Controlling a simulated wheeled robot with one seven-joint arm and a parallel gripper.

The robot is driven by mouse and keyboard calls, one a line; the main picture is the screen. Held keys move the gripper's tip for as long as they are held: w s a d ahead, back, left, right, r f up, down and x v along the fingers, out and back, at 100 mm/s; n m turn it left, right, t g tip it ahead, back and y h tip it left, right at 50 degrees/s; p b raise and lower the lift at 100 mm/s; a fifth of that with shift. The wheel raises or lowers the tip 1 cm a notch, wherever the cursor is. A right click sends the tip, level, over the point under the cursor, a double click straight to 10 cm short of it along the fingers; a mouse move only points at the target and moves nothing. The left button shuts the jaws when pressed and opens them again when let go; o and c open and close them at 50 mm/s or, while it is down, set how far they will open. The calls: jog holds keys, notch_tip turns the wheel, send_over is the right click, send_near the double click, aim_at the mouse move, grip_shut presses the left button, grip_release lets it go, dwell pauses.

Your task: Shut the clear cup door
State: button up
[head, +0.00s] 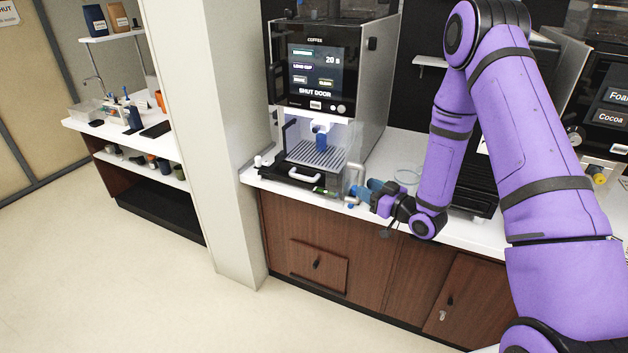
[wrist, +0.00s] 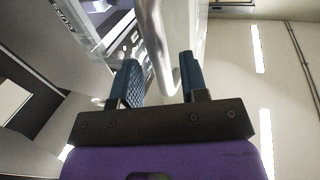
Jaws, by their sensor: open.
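The coffee machine (head: 317,68) stands on the white counter, its screen reading "SHUT DOOR". Its clear cup door (head: 357,148) stands swung open at the right of the cup bay, hard to make out. The door's pale metal handle (head: 355,174) hangs near the counter's front edge. My gripper (head: 358,190) is at this handle, fingers open. In the wrist view, the shiny handle (wrist: 158,45) reaches down between the two blue fingers (wrist: 160,80), with gaps at the sides; contact cannot be told. A blue cup (head: 321,142) stands under the spout inside the bay.
A black tray with a white handle (head: 287,182) juts out below the bay. A pale pillar (head: 210,120) stands to the left. The floor in front is clear.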

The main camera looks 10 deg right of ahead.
aim_at(344, 188)
jog(key=shift+x, duration=1.2)
jog(key=shift+s+d, duration=0.1)
grip_shut()
jog(key=shift+w+a, duration=0.25)
jog(key=shift+a, duration=0.75)
jog(key=shift+w+a, duration=0.25)
jog(key=shift+a, duration=0.75)
jog(key=shift+w+a, duration=0.25)
jog(key=shift+a, duration=0.75)
jog(key=w+a, duration=0.2)
jog(key=a, duration=0.3)
jog(key=shift+w+a, duration=0.25)
jog(key=shift+w, duration=0.15)
jog(key=a+x, duration=0.1)
jog(key=x, duration=0.5)
jog(key=shift+s, duration=0.4)
jog(key=shift+a, duration=0.1)
jog(key=shift+o, duration=1)
grip_release()
